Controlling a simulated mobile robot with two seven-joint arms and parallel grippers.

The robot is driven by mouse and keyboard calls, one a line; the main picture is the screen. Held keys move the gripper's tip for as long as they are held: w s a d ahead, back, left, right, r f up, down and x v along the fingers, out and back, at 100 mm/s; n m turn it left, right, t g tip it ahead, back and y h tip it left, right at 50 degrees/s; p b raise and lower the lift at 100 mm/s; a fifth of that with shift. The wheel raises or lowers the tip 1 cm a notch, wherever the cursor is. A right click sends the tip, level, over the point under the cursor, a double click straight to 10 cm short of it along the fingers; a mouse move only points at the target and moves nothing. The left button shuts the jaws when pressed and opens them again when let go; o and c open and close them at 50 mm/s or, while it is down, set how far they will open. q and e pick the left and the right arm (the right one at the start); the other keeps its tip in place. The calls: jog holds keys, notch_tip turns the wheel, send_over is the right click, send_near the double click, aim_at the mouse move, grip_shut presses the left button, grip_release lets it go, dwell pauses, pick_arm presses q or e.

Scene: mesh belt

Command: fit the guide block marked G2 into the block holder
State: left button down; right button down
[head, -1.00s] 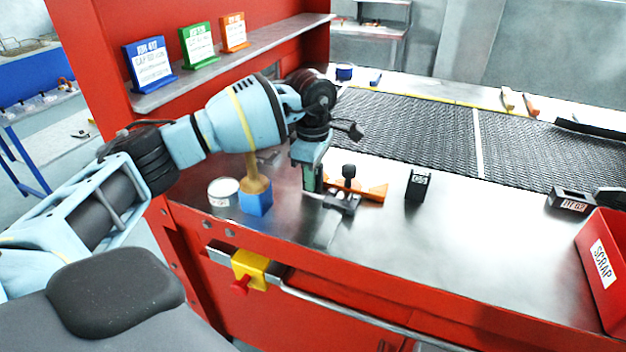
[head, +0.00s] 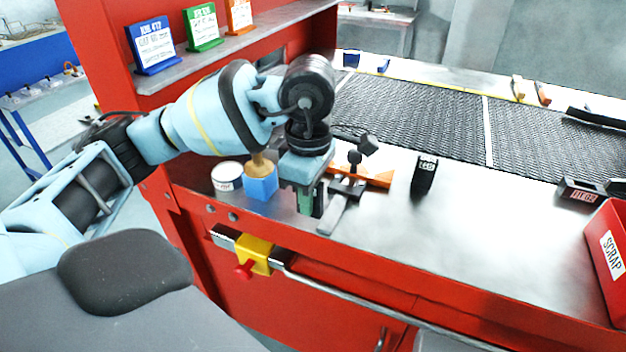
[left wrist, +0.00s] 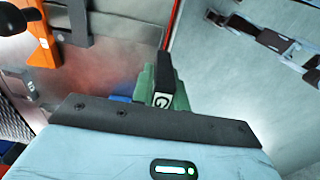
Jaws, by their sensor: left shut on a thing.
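My left gripper (head: 308,205) points down over the steel bench near its front edge, with green fingers. In the left wrist view the green fingers (left wrist: 162,92) are shut on a dark guide block (left wrist: 163,75). Its white label shows a "G"; the rest of the mark is not readable. In the head view the block is mostly hidden by the gripper. Just right of the gripper is a grey fixture with a black knob (head: 355,158) and a grey bar reaching forward; I cannot tell if it is the block holder. My right gripper is not in view.
A blue block (head: 261,185) and a white tin (head: 227,177) stand left of the gripper. A black labelled block (head: 425,175) stands further right, then a red scrap bin (head: 608,255). The bench between them is clear.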

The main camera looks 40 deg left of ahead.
pick_arm(q)
jog(key=shift+s+d, duration=0.3)
jog(key=shift+s, duration=0.25)
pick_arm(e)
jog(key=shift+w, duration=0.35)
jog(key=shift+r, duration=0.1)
